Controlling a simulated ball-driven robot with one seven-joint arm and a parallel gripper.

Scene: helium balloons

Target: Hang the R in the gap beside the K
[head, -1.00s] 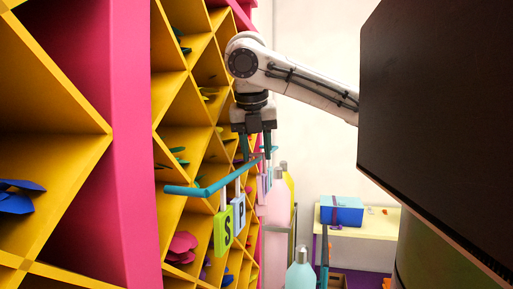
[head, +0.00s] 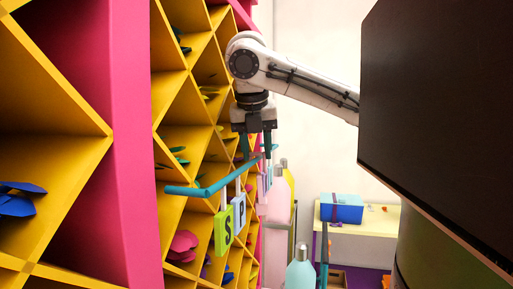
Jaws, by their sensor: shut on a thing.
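A teal rail (head: 205,190) juts out in front of the yellow shelves. A green S tag (head: 223,230) and a blue P tag (head: 239,213) hang from its near part. Farther along hang small pink and lilac tags (head: 262,187), seen nearly edge-on; their letters are unreadable. I cannot make out the K, the R or the gap.
A large dark panel (head: 440,130) blocks the right. Bottles (head: 301,268) stand below the rail. A blue box (head: 341,208) sits on a table behind.

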